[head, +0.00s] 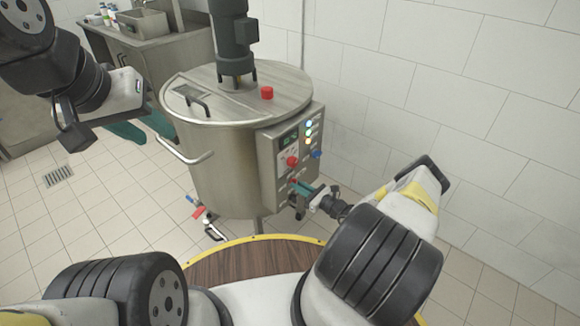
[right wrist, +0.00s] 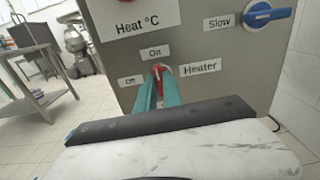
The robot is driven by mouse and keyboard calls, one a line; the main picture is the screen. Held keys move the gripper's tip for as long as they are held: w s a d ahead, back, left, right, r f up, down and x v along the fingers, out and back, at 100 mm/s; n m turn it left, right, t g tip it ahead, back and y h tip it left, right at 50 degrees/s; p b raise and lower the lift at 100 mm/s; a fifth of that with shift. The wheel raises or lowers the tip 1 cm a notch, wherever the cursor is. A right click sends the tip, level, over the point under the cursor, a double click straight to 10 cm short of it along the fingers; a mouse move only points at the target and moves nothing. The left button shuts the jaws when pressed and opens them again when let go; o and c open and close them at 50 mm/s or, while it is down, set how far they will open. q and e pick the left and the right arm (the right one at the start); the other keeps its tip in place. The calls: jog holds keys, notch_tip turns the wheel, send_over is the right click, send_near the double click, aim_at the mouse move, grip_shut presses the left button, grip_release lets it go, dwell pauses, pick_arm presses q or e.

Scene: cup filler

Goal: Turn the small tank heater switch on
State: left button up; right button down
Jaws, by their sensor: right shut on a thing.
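The small tank (head: 226,150) is a steel vessel with a control box (head: 295,150) on its right side. The heater switch (right wrist: 159,70) is a small red knob in the right wrist view, with an "On" label above it, "Off" to its left and "Heater" to its right. My right gripper (right wrist: 159,82) is shut on the switch, its teal fingers on either side of it, hiding its lower part. In the head view, my right gripper (head: 298,185) reaches the lower part of the box. My left gripper (head: 143,128) is open and empty, left of the tank.
A blue "Slow" knob (right wrist: 268,14) sits at the upper right of the panel. A red knob (head: 292,161) is higher on the box. A tank handle (head: 187,152) juts out near my left gripper. A tiled wall (head: 440,90) stands behind on the right.

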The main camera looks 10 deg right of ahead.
jog(key=shift+m, duration=0.3)
jog(key=c, duration=1.5)
grip_release()
jog(key=shift+s+d, duration=0.1)
jog(key=v, duration=0.7)
jog(key=shift+s+d, duration=0.2)
jog(key=shift+s, duration=0.1)
